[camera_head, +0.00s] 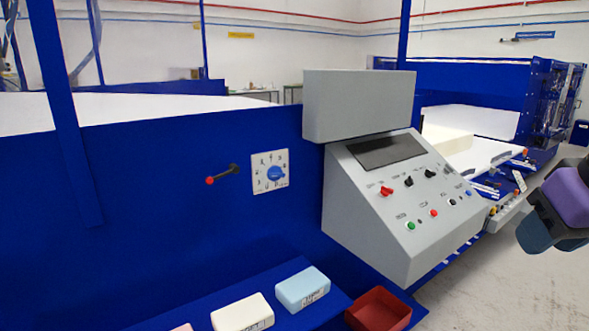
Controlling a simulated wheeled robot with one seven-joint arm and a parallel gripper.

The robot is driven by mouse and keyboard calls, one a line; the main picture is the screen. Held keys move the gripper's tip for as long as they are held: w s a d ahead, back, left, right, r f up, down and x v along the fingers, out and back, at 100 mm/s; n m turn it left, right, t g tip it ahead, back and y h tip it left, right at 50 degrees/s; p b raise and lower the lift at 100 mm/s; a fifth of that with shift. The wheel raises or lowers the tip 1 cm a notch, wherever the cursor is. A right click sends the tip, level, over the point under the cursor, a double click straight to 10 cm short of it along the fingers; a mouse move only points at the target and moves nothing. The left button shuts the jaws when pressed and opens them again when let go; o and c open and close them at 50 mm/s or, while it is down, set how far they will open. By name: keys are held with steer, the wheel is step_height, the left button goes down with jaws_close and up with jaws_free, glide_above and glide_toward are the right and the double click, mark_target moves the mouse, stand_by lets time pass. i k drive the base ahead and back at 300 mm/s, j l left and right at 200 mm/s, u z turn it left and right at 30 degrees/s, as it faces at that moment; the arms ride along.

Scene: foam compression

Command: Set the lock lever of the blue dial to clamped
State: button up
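The blue dial (277,174) sits on a white square scale plate (264,186) with dark markings, on the upright blue machine panel. To its left, a black lever with a red ball knob (210,180) is mounted on the same panel. The lever slopes slightly down to the left from its pivot, with the knob at its lower left end. I cannot read a clamped or free label on it. A purple and dark part of my arm shows at the right edge, well away from the dial and lever. My gripper's fingers are not visible.
A grey control console (400,190) with buttons and a dark screen stands right of the dial. Below, a blue shelf holds a white block (242,313), a light blue block (302,289) and a red bin (378,309). The panel face around the lever is clear.

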mark_target(234, 168)
steer(key=i+j+u, duration=0.2)
steer(key=j, duration=0.15)
steer(key=i+j+u, duration=0.15)
steer(key=j, duration=0.2)
steer(key=i+j+u, duration=0.2)
steer(key=j, duration=0.15)
